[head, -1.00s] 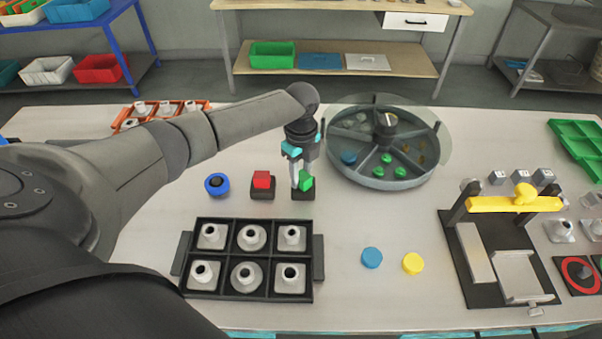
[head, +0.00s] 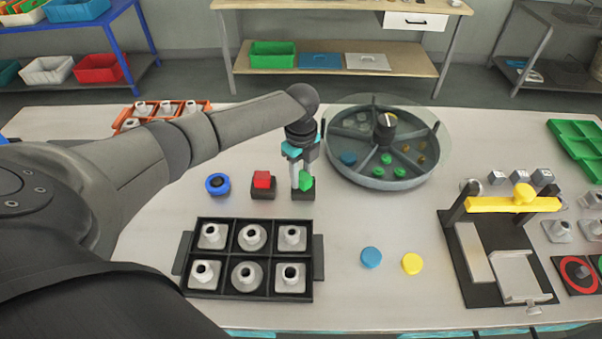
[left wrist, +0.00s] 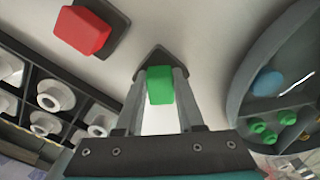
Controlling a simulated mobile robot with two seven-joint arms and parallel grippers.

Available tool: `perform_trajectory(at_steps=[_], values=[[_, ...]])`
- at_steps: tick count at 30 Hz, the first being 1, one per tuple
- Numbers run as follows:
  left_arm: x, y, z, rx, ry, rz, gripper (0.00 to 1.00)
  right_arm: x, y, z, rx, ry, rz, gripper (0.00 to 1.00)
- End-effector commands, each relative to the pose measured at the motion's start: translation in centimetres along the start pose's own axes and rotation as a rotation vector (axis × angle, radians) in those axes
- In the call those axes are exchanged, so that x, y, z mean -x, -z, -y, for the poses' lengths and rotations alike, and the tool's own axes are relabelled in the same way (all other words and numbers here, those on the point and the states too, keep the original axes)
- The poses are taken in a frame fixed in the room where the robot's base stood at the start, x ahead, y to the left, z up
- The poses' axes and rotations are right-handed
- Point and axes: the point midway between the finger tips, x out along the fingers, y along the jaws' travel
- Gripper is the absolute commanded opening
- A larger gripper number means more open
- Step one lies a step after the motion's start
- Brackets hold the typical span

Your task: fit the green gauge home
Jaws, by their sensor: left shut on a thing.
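The green gauge (head: 306,181) is a small green block. It is at a small black base (head: 303,195) on the table, left of the round tank. My left gripper (head: 299,184) comes down from above and is shut on the green gauge. In the left wrist view the gauge (left wrist: 160,85) sits between the two fingertips, with the pointed black base (left wrist: 157,58) behind it. I cannot tell whether the gauge touches the base or is seated in it. My right gripper is not in view.
A red block on a black base (head: 262,182) and a blue round piece (head: 217,184) stand to the left. A black tray (head: 187,250) of grey fittings is in front. The round divided tank (head: 375,182) is close on the right. Blue (head: 371,257) and yellow (head: 412,263) discs lie in front.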

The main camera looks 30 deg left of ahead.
Motion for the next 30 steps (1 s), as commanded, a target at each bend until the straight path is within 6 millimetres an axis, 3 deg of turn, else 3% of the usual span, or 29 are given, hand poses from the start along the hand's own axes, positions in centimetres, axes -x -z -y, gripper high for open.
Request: perform_trajectory(at_steps=[8,9,18,26,30], values=[[-0.2,0.1,-0.1,-0.001,-0.003,0.000,0.00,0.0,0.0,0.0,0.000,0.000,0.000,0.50],[-0.2,0.1,-0.1,-0.001,-0.003,0.000,0.39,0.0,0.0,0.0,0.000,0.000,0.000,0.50],[-0.1,0.0,-0.1,-0.001,-0.002,0.000,0.72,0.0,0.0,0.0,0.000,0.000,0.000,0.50],[0.0,0.0,0.0,-0.001,-0.001,0.000,0.72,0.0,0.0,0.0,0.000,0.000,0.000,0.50],[1.2,0.0,0.1,-0.002,0.002,0.000,0.72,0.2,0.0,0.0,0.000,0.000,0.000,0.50]])
